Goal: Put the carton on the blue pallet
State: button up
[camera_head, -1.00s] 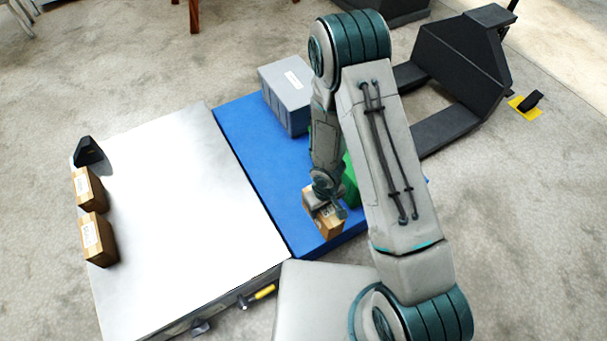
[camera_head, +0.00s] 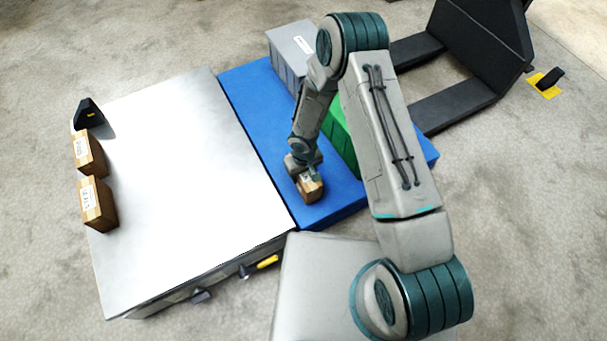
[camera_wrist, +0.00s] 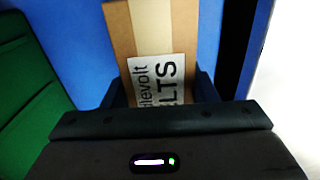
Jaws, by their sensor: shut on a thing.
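The carton (camera_head: 311,190) is a small brown box with a tape strip and a white label. My gripper (camera_head: 306,171) is shut on it, with one finger on each side. In the wrist view the carton (camera_wrist: 150,35) sits between the dark fingers (camera_wrist: 160,88), its label facing the camera. The blue pallet (camera_head: 258,112) lies beside the white table, and the carton is over its near part. I cannot tell whether the carton's underside touches the pallet.
A grey bin (camera_head: 291,50) and a green box (camera_head: 340,135) stand on the pallet. Two other cartons (camera_head: 97,205) and a black object (camera_head: 87,114) are on the white table (camera_head: 180,180). A dark forked truck (camera_head: 470,60) stands at the upper right.

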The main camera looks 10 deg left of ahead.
jog(key=shift+r, duration=0.1)
jog(key=o, duration=1.3)
